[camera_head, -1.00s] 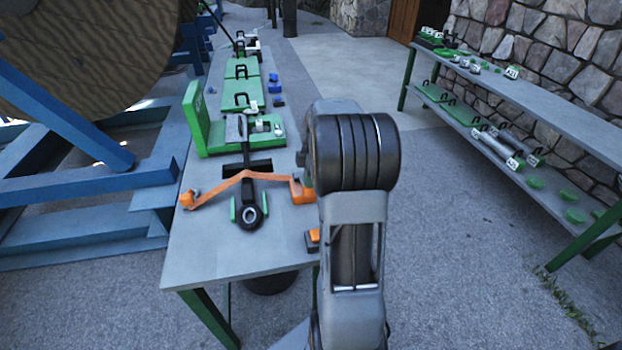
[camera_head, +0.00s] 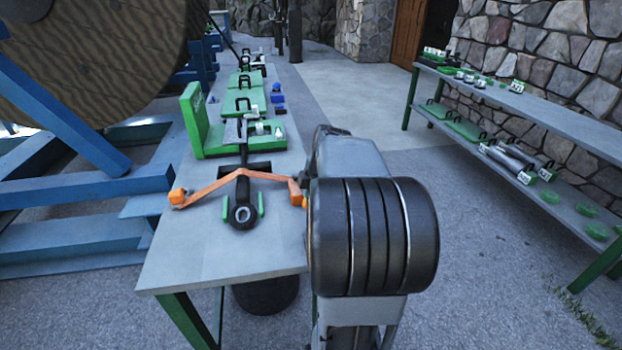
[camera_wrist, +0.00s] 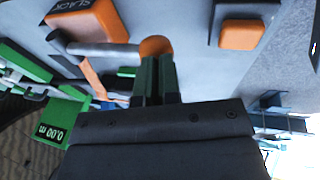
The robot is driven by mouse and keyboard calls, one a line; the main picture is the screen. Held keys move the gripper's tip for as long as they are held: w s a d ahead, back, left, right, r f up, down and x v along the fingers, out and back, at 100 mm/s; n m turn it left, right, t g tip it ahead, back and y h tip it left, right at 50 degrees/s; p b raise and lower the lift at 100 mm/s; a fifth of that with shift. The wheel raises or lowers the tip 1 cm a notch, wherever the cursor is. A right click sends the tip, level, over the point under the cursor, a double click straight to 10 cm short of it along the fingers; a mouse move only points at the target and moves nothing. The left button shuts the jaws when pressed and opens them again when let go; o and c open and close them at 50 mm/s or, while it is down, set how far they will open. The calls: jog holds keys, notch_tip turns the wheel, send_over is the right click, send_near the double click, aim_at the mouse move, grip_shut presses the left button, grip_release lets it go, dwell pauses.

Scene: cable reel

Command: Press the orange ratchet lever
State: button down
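In the wrist view, a grey rod (camera_wrist: 98,48) ends in an orange knob (camera_wrist: 154,46). It starts by an orange block (camera_wrist: 88,22) with a black label reading SLACK. I take this rod and knob to be the ratchet lever. My gripper (camera_wrist: 157,64) has its two green fingers side by side with nothing seen between them. Their tips lie right at the knob's edge; I cannot tell whether they touch it. In the head view my arm hides the gripper, and only a bit of orange (camera_head: 305,201) shows beside it. A long bent orange bar (camera_head: 215,184) lies across the table.
The grey table (camera_head: 205,255) also holds a black wheel piece (camera_head: 242,215) and a green stand (camera_head: 192,122). Another orange block on a dark base (camera_wrist: 240,33) sits near the gripper. A wooden reel (camera_head: 95,55) stands left. A shelf (camera_head: 530,110) stands right, with open floor between.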

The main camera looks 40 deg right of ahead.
jog(key=shift+s+a+f, duration=0.15)
jog(key=shift+f, duration=0.25)
jog(key=p+v, duration=0.4)
jog(key=v, duration=1)
jog(key=shift+s+r, duration=0.15)
jog(key=shift+r, duration=0.2)
